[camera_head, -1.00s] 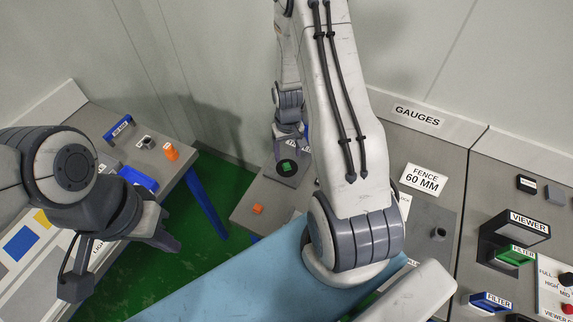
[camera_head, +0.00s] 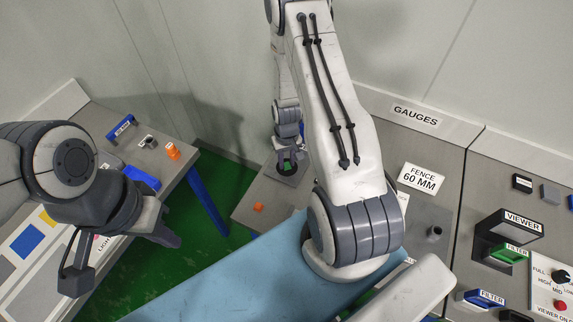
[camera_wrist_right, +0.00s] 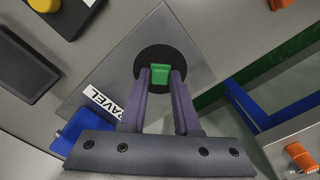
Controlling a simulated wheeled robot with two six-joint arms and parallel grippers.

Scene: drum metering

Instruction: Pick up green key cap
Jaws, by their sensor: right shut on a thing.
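The green key cap (camera_wrist_right: 160,73) sits over a round black disc (camera_wrist_right: 187,61) on a grey plate (camera_wrist_right: 125,62) in the right wrist view. My right gripper (camera_wrist_right: 161,76) is shut on the green key cap, with a finger on each side of it. In the head view the cap (camera_head: 288,166) shows small between the fingers of my right gripper (camera_head: 289,163), at the far bench. I cannot tell whether the cap is clear of the disc. My left gripper (camera_head: 125,262) is at the left, far from the cap; its fingers are partly hidden.
Green floor (camera_head: 200,240) separates the benches.

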